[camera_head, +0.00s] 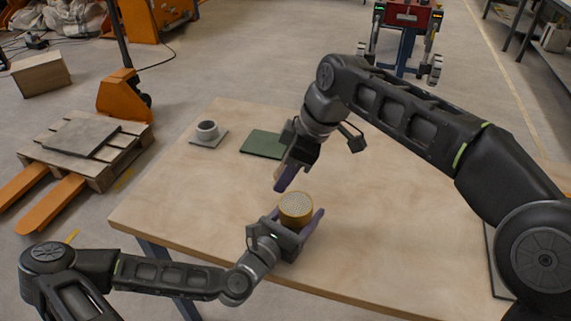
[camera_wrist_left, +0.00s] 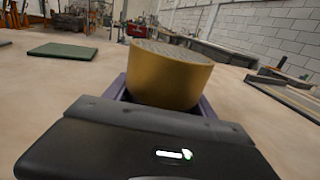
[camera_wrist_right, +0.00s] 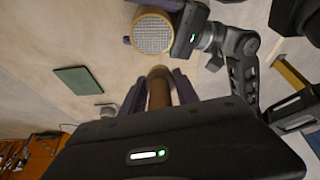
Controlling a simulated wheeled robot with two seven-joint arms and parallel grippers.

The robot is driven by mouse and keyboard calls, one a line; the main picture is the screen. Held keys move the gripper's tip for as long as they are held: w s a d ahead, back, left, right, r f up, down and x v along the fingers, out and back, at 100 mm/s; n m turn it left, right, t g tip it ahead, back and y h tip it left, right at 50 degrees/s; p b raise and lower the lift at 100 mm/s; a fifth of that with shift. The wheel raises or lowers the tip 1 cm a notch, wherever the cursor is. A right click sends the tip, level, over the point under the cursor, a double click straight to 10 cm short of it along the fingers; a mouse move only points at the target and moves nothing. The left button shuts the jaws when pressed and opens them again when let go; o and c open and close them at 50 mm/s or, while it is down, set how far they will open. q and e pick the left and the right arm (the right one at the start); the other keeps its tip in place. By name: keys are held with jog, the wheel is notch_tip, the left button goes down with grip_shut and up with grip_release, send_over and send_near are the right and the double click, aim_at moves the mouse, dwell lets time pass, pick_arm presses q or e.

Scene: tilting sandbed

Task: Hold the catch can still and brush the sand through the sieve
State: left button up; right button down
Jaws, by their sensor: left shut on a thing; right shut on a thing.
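A round gold-coloured can (camera_head: 295,211) stands on the wooden table, with a grey mesh-like sieve top (camera_wrist_right: 153,33). I cannot tell where can and sieve divide. My left gripper (camera_head: 296,216) is shut on the can's sides, purple fingers around it; the left wrist view shows the gold wall (camera_wrist_left: 168,78) upright between them. My right gripper (camera_head: 283,180) is above the table, behind and slightly left of the can. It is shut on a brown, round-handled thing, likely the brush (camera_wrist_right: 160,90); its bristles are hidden. It appears apart from the sieve top. Loose sand is too small to tell.
A green mat (camera_head: 262,144) lies behind the grippers. A grey cup (camera_head: 207,129) stands on a small grey plate (camera_head: 209,140) at the table's back left. A dark-edged flat thing (camera_head: 494,262) lies at the right edge. The table (camera_head: 400,220) is clear right of the can.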

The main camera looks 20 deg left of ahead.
notch_tip(320, 180, down, 5)
jog(key=shift+r, duration=0.1)
jog(key=shift+d+f, duration=0.3)
jog(key=shift+d, duration=0.05)
jog(key=shift+s+d, duration=0.2)
jog(key=shift+d, duration=1.3)
jog(key=shift+w+a, duration=0.2)
jog(key=shift+a, duration=1.7)
jog(key=shift+r, duration=4.05)
pick_arm(q)
jog(key=o, duration=1.8)
jog(key=shift+c, duration=0.2)
jog(key=shift+r, duration=0.1)
